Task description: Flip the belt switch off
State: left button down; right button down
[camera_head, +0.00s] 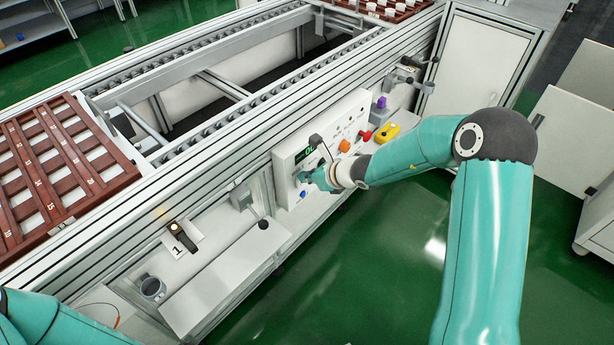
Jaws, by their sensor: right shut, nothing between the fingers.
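My right gripper (304,178) is shut and empty at the panel's lower left part, below the display. It covers part of the panel face, and I cannot tell whether it touches anything there. No control can be clearly read as the belt switch; it may be hidden behind the gripper. A small blue control (302,195) shows just below the gripper. My left arm shows only at the bottom left corner; its gripper is out of view.
A lever with a black knob (263,224) sticks out left of the panel. A dark handle (182,236) by a "1" label and a grey cup (151,286) are further left. A brown slatted tray (118,183) rests on the conveyor.

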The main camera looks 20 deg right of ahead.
jog(key=shift+s, duration=0.1)
